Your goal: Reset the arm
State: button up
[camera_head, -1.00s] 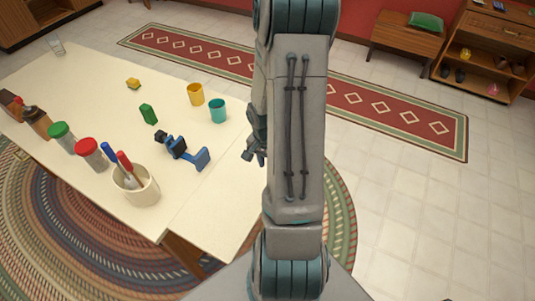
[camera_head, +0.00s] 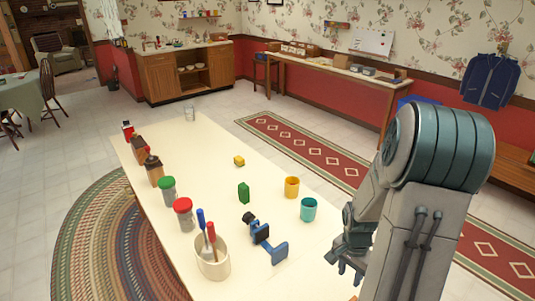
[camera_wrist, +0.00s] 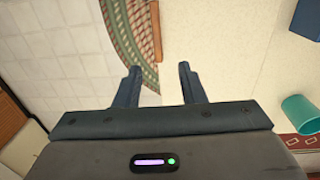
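My gripper (camera_head: 347,252) hangs at the right end of the white table (camera_head: 283,281), folded close to my arm in the head view. In the wrist view my gripper (camera_wrist: 158,85) shows two fingers held apart with nothing between them. Below the fingers are the table edge, the tiled floor and part of the braided rug. The teal cup (camera_head: 308,209) stands on the table to the left of my gripper, apart from it. It also shows at the right edge of the wrist view (camera_wrist: 300,112).
On the table are a yellow cup (camera_head: 292,187), a blue clamp-like tool (camera_head: 266,243), a green block (camera_head: 243,192), a yellow block (camera_head: 239,160), a utensil crock (camera_head: 212,262) and several jars and bottles. The tiled floor beyond the red runner (camera_head: 300,147) is clear.

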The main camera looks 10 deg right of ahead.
jog(key=a+r+n+t+h, duration=0.1)
jog(key=a+r+n+t, duration=0.1)
jog(key=a+r+n, duration=0.65)
jog(key=s+a+r+n+t, duration=0.1)
jog(key=s+a+r+n, duration=0.1)
jog(key=a+r, duration=0.3)
jog(key=s+a+r+n+t+y, duration=0.1)
jog(key=s+a+r+n, duration=0.1)
jog(key=s+a+r, duration=0.3)
notch_tip(320, 180, up, 3)
jog(key=shift+s+f+t+b, duration=0.1)
jog(key=shift+s+t+b, duration=0.2)
jog(key=shift+b, duration=0.1)
jog(key=shift+n, duration=0.25)
